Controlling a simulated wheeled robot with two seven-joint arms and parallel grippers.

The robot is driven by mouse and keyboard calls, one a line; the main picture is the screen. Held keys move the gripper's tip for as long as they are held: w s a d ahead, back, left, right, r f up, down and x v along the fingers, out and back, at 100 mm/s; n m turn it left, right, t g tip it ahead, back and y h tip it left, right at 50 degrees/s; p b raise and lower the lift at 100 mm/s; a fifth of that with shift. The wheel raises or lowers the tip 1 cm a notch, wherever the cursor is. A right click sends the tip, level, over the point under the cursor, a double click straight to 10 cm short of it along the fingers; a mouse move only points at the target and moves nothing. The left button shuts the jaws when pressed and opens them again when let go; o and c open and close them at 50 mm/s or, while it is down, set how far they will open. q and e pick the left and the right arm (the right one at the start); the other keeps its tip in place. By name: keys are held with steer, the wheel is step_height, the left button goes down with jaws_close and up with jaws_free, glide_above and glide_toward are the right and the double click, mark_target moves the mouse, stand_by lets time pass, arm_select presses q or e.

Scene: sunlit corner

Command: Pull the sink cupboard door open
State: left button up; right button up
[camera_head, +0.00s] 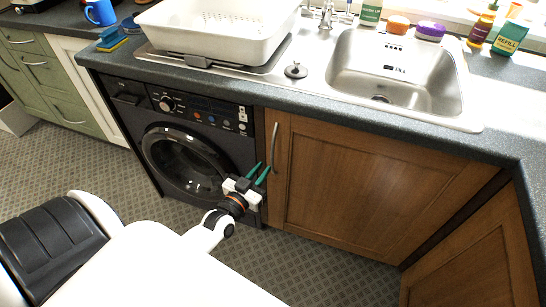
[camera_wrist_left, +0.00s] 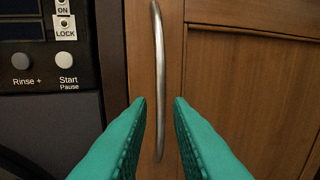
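The sink cupboard door (camera_head: 340,185) is brown wood and stands shut below the sink. Its curved metal handle (camera_head: 274,148) runs vertically along the door's left edge. My left gripper (camera_head: 259,171) is in front of the door's left edge, by the lower part of the handle. In the left wrist view the green fingers (camera_wrist_left: 160,102) are apart, with the handle (camera_wrist_left: 159,60) showing between them. I cannot tell how far the fingertips are from the handle. The right gripper is not in view.
A black washing machine (camera_head: 190,120) stands left of the door. The worktop (camera_head: 350,116) overhangs above. Another wooden cupboard (camera_head: 480,265) stands at an angle on the right. A white dish rack (camera_head: 215,30) sits beside the sink (camera_head: 395,75). The tiled floor in front is clear.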

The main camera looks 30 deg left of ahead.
mark_target(273, 172)
arm_select(q)
steer(key=w, duration=0.6)
steer(key=shift+w+a, duration=0.1)
steer(key=shift+w, duration=0.15)
jaws_close()
